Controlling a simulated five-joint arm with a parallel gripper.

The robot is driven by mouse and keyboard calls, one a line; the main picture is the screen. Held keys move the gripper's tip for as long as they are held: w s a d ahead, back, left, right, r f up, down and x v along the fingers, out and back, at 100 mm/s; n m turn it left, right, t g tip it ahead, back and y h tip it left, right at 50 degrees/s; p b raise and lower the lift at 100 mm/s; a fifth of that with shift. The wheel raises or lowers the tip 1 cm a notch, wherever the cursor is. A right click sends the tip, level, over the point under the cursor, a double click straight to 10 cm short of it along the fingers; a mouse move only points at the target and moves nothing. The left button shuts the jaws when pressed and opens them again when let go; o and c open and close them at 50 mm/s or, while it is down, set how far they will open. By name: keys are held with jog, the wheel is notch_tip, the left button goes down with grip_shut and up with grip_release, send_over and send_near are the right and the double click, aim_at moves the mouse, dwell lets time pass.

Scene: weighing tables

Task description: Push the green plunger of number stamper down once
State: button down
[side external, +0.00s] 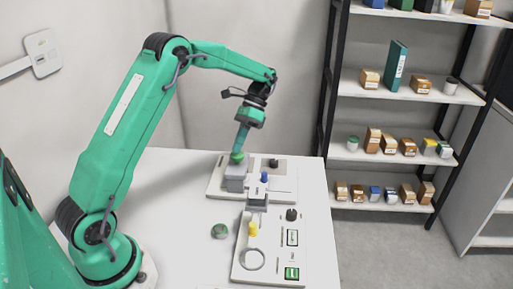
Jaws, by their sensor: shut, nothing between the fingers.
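The number stamper (235,178) is a grey block on the white plate at the back of the table. Its green plunger (237,158) is a rounded knob on top. My gripper (239,150) points down with its fingers shut and empty, right above the plunger. The fingertips look to be at or very near the plunger's top; I cannot tell whether they touch. The small size hides how far the plunger is pressed in.
Right of the stamper are a blue knob (264,177) and a black knob (273,162). In front is a white panel (270,265) with a yellow piece (253,229) and a dark knob (291,214). A round green-grey item (219,231) lies on the table. Shelves stand right.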

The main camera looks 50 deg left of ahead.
jog(key=shift+f, duration=0.9)
dwell(1.3)
jog(key=shift+r, duration=1.35)
jog(key=shift+r, duration=0.1)
jog(key=shift+r, duration=2.4)
